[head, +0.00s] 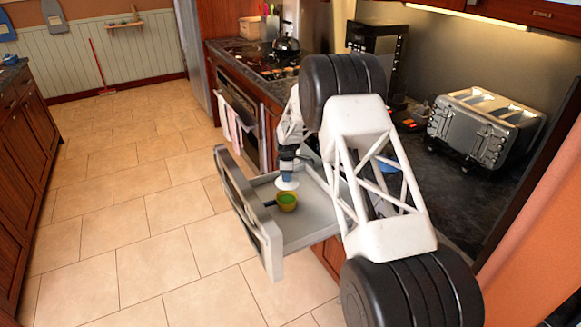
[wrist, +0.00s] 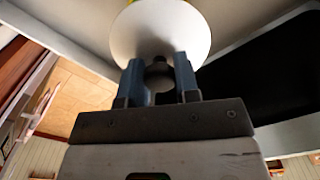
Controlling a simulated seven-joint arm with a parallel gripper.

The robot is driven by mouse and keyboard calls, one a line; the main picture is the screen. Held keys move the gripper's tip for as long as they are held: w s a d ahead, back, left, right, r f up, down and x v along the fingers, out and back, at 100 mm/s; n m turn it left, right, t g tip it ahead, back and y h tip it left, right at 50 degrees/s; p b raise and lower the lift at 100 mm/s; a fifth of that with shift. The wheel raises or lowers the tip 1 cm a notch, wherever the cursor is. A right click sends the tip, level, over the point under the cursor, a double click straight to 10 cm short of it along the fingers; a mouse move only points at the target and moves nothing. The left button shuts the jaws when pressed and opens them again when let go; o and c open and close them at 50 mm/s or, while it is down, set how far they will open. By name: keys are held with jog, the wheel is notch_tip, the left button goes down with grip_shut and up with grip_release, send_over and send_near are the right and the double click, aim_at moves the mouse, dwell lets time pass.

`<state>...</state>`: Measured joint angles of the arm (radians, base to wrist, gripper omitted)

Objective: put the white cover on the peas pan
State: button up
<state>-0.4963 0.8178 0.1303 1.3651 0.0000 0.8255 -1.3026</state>
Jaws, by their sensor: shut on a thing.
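My gripper (head: 288,168) points down over the open drawer (head: 310,222) and is shut on the knob of the white cover (head: 287,184). The wrist view also shows my gripper (wrist: 158,78) with its two blue-grey fingers on the knob, and the white cover (wrist: 160,30) just beyond them. The peas pan (head: 287,203), yellow with green contents and a dark handle to its left, stands in the drawer. The cover is close above the pan's far side, tilted or level I cannot tell. A gap seems to show between them. In the wrist view the cover hides most of the pan.
The drawer's front panel (head: 246,215) stands out over the tiled floor. A silver toaster (head: 484,126) is on the dark counter at right. A stove with a black kettle (head: 286,46) is behind. The drawer floor around the pan looks clear.

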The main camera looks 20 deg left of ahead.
jog(key=shift+w+a+f, duration=0.1)
jog(key=shift+a+f, duration=0.05)
jog(key=shift+f, duration=0.35)
jog(key=shift+w+a+f, duration=0.1)
jog(key=shift+f, duration=0.35)
jog(key=shift+f, duration=0.15)
jog(key=shift+f, duration=2.8)
jog(key=shift+f, duration=0.45)
dwell(0.7)
jog(key=o, duration=1.5)
jog(key=shift+c, duration=0.2)
jog(key=shift+r, duration=0.15)
jog(key=shift+r, duration=3.35)
